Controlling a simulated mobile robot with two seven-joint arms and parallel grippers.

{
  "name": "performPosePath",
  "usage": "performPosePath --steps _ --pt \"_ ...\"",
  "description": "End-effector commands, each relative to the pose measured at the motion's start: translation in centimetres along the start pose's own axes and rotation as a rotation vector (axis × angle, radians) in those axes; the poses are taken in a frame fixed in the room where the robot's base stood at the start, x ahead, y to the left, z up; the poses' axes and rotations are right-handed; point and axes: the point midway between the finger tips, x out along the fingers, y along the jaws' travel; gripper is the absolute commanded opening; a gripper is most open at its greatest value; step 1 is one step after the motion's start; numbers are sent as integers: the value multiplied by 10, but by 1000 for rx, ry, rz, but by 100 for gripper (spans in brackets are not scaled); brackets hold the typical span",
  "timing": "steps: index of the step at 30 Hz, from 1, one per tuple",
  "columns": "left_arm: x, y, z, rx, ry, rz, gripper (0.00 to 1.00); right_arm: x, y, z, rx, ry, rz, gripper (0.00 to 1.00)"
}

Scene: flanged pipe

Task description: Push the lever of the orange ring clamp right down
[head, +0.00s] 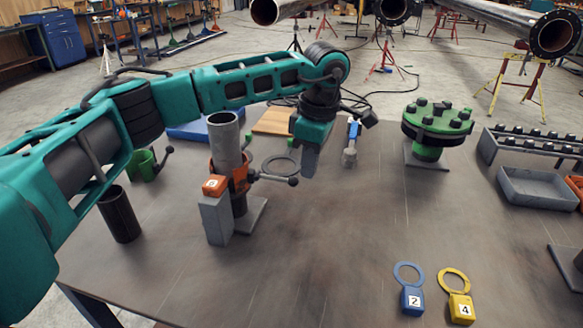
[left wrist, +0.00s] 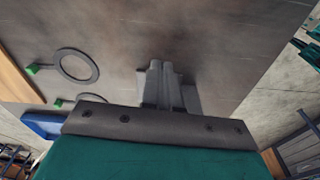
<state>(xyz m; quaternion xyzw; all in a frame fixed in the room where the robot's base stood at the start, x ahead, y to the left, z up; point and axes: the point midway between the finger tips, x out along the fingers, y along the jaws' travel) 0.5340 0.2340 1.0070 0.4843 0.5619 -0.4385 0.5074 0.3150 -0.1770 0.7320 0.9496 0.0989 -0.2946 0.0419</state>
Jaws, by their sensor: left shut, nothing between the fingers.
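The orange ring clamp (head: 240,178) sits around an upright grey pipe (head: 225,140) on the table. Its dark lever (head: 272,178) sticks out to the right, close to level, and ends in a black ball knob (head: 293,181). My left gripper (head: 308,168) points down with its fingers together, just above and right of the knob in the head view; I cannot tell whether they touch. In the left wrist view the closed fingers (left wrist: 160,82) show with nothing between them, and the clamp and lever are not in sight. My right gripper is not in view.
A green clamp (head: 143,163) and black cylinder (head: 120,214) are left. A green flange (head: 437,124) and grey tray (head: 538,187) are right. The table's middle front is clear.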

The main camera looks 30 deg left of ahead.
Motion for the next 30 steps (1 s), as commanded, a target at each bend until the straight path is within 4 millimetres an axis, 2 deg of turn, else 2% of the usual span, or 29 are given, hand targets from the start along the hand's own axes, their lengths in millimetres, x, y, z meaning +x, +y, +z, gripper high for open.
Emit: performPosePath --steps 5,12,18,23,30 --pt "-27 1 0 0 -2 6 0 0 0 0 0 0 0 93" --pt "-82 1 0 0 -3 5 0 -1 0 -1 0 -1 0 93" --pt "-115 0 0 0 -2 4 0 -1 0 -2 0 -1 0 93" --pt "-126 0 0 0 -1 1 0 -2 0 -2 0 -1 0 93" --pt "-127 0 0 0 -1 1 0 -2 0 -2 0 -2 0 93"
